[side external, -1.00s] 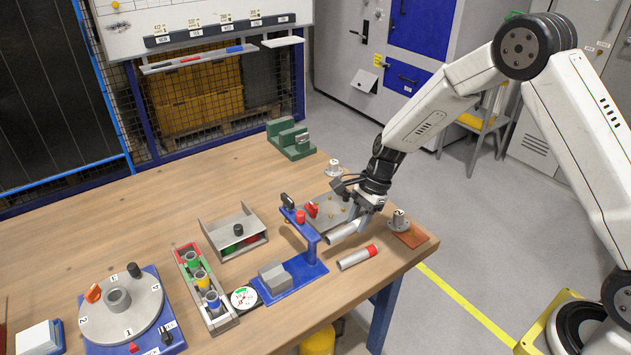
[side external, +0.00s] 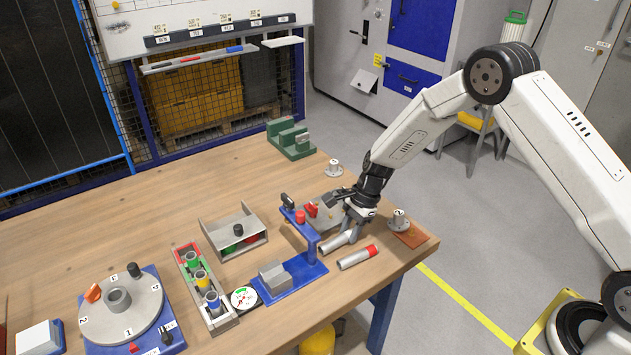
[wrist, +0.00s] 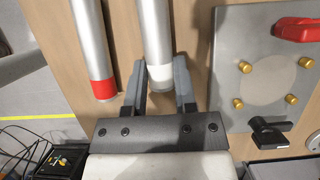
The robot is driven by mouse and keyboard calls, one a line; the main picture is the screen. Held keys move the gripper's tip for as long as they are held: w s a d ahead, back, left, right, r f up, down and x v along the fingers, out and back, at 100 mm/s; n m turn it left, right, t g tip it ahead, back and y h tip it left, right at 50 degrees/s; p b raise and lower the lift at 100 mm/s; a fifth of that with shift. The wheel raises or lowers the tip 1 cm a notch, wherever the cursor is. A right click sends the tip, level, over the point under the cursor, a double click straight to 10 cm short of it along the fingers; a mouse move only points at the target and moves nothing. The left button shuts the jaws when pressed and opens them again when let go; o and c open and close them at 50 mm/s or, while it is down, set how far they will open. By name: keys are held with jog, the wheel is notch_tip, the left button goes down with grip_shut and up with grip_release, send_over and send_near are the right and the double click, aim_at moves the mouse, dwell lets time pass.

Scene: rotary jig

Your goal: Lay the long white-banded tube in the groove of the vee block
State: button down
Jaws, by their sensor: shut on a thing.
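The long white-banded tube (side external: 334,243) is a grey metal cylinder near the table's right front edge. In the wrist view the tube (wrist: 157,30) runs up and out of frame, its white band (wrist: 159,74) near its lower end. My gripper (wrist: 163,72) is shut on it, one finger on each side of the band. In the side view my gripper (side external: 350,230) points down over it. I cannot tell whether the tube touches the table. A green block (side external: 290,140) with a gap between raised parts, apparently the vee block, stands at the back edge.
A red-banded tube (side external: 358,257) lies close beside the held tube. A blue stand (side external: 290,283) with a grey block is to the left. A grey plate (wrist: 262,80) with brass studs and a red knob lies on the other side. The table's middle back is clear.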

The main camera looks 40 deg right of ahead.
jog(key=shift+f, duration=0.3)
jog(key=shift+c, duration=2)
grip_release()
jog(key=shift+r, duration=0.1)
jog(key=v, duration=0.7)
jog(key=shift+d+r, duration=0.25)
jog(key=shift+r, duration=0.05)
